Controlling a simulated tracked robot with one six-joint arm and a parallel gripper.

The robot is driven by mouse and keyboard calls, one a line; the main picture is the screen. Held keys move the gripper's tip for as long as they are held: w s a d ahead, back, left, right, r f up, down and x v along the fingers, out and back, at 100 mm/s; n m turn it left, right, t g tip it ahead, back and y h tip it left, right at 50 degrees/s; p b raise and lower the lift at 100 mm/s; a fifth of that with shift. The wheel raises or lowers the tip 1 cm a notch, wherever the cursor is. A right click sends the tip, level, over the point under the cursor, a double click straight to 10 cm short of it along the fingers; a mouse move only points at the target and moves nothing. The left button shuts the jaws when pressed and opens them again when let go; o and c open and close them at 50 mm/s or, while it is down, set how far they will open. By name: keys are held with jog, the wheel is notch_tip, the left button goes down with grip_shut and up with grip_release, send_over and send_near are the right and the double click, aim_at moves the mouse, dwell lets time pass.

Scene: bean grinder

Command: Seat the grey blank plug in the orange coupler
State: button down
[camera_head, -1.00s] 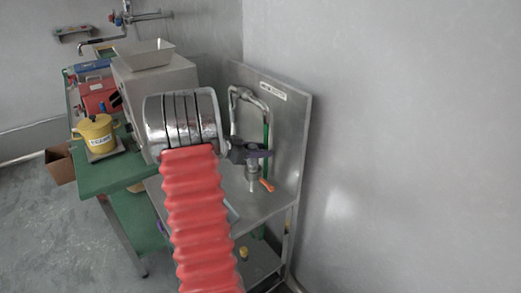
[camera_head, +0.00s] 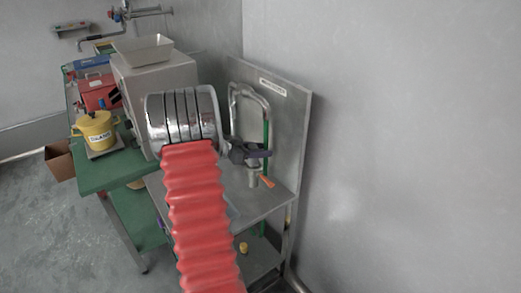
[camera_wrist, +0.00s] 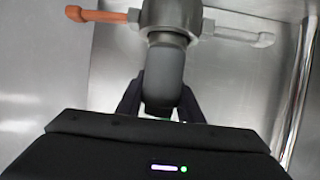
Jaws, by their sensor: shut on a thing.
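In the wrist view a grey plug (camera_wrist: 163,75) with a rounded near end sits between the two dark fingers of my gripper (camera_wrist: 160,98). My gripper is shut on it. Directly beyond the plug, in line with it, is a grey coupler body (camera_wrist: 171,14) with an orange lever arm (camera_wrist: 100,15) on the left and a pale grey arm (camera_wrist: 236,36) on the right. Plug and coupler meet or overlap in this view; I cannot tell how deep the plug sits. In the head view my gripper (camera_head: 257,152) is just above the orange lever (camera_head: 267,181); the plug is hidden.
A steel stand with a back panel (camera_head: 287,125) and a bent pipe (camera_head: 250,92) surrounds the work spot. The wall (camera_head: 400,130) is close on the right. A green table (camera_head: 105,173) with a yellow pot (camera_head: 95,132) and a grinder (camera_head: 155,80) stands left.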

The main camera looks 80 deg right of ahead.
jog(key=shift+f, duration=0.1)
jog(key=c, duration=1.2)
grip_release()
jog(key=shift+o, duration=0.2)
jog(key=shift+f, duration=0.1)
notch_tip(320, 180, up, 10)
dwell(0.4)
